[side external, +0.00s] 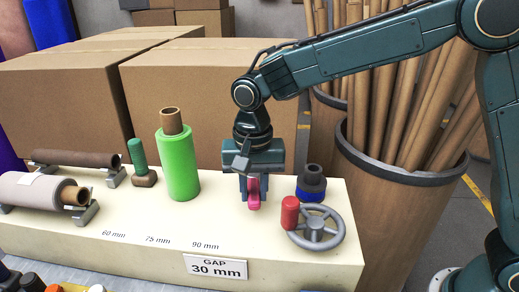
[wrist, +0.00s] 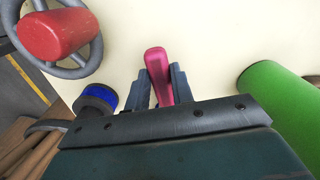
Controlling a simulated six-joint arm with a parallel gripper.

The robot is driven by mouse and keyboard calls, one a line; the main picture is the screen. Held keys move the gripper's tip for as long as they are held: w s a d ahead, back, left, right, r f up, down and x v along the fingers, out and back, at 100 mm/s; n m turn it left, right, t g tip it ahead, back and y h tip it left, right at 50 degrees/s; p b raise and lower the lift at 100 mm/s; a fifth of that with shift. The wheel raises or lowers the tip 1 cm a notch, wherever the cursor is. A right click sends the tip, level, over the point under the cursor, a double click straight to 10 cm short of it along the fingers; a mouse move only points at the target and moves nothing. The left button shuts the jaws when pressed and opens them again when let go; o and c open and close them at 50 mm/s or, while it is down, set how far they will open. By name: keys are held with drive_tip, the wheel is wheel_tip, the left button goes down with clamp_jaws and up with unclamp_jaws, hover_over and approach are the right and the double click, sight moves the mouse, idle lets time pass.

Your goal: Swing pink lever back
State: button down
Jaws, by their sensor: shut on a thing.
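The pink lever (side external: 253,196) stands on the cream work surface (side external: 150,215), between the green roll and the grey handwheel. My gripper (side external: 253,186) is above it, pointing down, with its fingers shut on the lever. In the wrist view, the pink lever (wrist: 157,72) lies between the two grey fingers of my gripper (wrist: 160,88), and its rounded end sticks out beyond them. The lever's base is hidden in both views.
A green roll (side external: 180,165) stands left of my gripper. A grey handwheel (side external: 318,228) with a red knob (side external: 290,212) and a black and blue knob (side external: 312,182) are close on the right. Cardboard boxes (side external: 170,90) stand behind. The surface in front is clear.

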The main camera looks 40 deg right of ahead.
sight(249, 192)
drive_tip(key=shift+w+a+m, duration=0.4)
drive_tip(key=shift+m, duration=0.5)
drive_tip(key=c, duration=1.2)
unclamp_jaws()
drive_tip(key=shift+r, duration=0.15)
wheel_tip(249, 192, up, 14)
drive_tip(key=shift+f, duration=0.2)
drive_tip(key=shift+d, duration=0.1)
